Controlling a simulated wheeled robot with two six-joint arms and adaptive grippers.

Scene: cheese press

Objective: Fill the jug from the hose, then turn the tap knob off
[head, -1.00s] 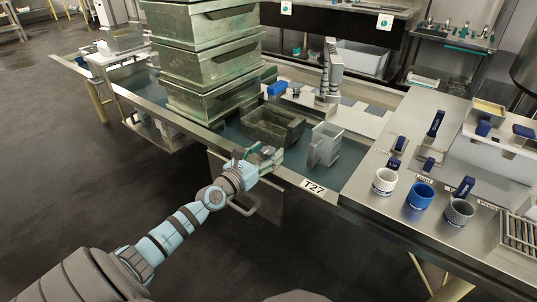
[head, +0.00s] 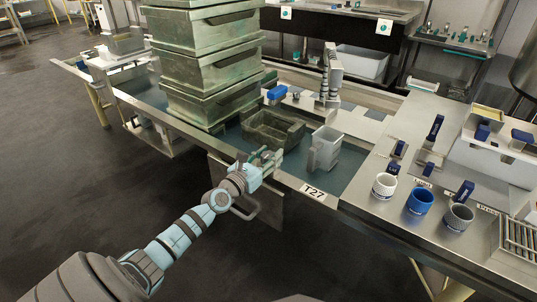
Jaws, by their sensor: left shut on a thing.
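I cannot identify the tap knob. My right gripper is not in view.
A dark green open bin (head: 262,139) sits left of the jug. A tall stack of green bins (head: 205,60) rises further left. White, blue and grey cups (head: 419,202) line the right counter. A door handle (head: 246,213) is below my left gripper.

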